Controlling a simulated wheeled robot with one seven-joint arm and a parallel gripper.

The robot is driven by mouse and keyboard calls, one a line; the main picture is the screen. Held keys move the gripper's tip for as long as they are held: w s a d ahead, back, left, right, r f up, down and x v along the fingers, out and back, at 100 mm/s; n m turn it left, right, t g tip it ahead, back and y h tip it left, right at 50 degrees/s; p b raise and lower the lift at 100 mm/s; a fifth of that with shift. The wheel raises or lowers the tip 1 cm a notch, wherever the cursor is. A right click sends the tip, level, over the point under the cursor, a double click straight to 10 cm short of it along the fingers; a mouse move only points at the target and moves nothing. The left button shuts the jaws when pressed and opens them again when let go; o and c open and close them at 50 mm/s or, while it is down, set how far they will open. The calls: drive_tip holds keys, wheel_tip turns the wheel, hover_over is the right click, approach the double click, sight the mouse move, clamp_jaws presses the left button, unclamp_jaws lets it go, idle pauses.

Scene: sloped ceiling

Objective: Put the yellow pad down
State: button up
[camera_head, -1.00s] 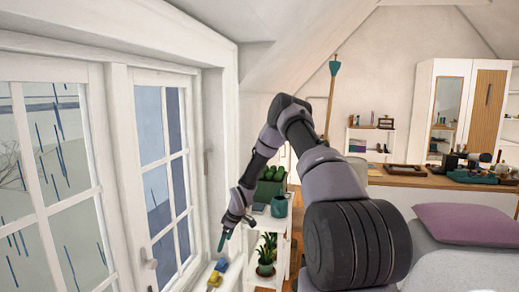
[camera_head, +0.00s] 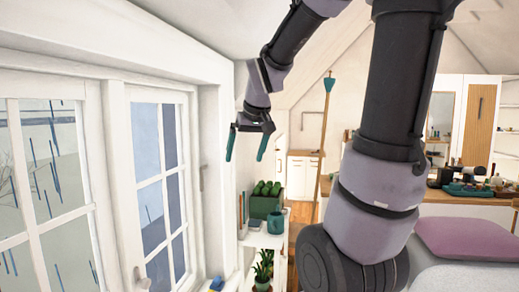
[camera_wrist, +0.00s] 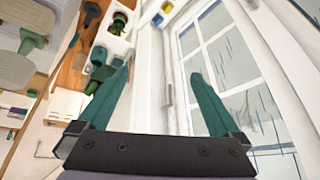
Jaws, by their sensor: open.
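My gripper (camera_head: 246,152) is open and empty, raised high beside the window. Its two green fingers show spread apart in the wrist view (camera_wrist: 160,75). A small yellow thing (camera_wrist: 158,20), likely the yellow pad, lies on the white windowsill (camera_wrist: 148,45) near the top of the wrist view, apart from my fingers. A blue thing (camera_wrist: 167,6) lies beside it. In the head view only the blue thing (camera_head: 216,284) shows at the bottom edge; the yellow one is not clearly visible there.
The window (camera_head: 150,190) stands close on the left, with a handle (camera_head: 201,178). A white shelf (camera_head: 262,240) beside it holds a green crate (camera_head: 265,203), a teal pot (camera_head: 276,222) and a plant (camera_head: 263,268). A bed with a purple pillow (camera_head: 468,240) is at right.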

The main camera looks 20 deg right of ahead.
drive_tip(key=s+r+m, duration=0.1)
drive_tip(key=s, duration=0.5)
drive_tip(key=s+a+r+m+t+y, duration=0.1)
drive_tip(key=s+r+m, duration=0.1)
drive_tip(key=s, duration=0.5)
drive_tip(key=shift+s+a+r+m, duration=0.15)
drive_tip(key=shift+s+a+m, duration=0.1)
drive_tip(key=shift+a+m, duration=0.05)
drive_tip(key=shift+w+y, duration=0.15)
drive_tip(key=shift+y, duration=0.15)
